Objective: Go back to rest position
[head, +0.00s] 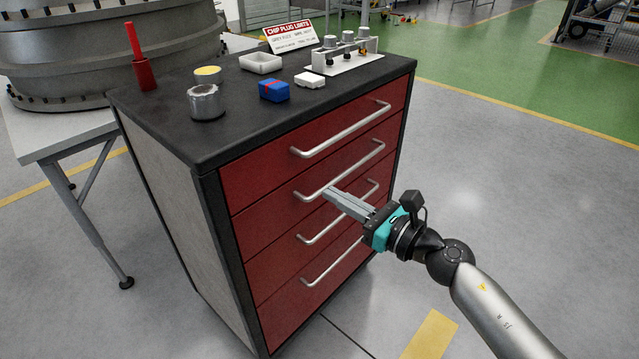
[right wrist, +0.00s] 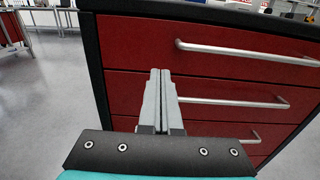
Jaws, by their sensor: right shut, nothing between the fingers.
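My right gripper (head: 328,192) reaches in from the lower right in the head view, in front of the red drawer cabinet (head: 262,205). Its two grey fingers are together and empty, and they also show shut in the right wrist view (right wrist: 160,75). In the head view the fingertips overlap the second drawer handle (head: 340,172); I cannot tell whether they touch it. In the right wrist view the second handle (right wrist: 235,102) lies to the right of the fingers. All drawers look closed. My left gripper is not in view.
The black cabinet top holds a metal cup (head: 206,103), a blue box (head: 273,90), a white tray (head: 260,63), a red tool in a holder (head: 144,72) and a plug fixture (head: 345,55). A table (head: 75,142) with a large engine casing stands left. Floor on the right is clear.

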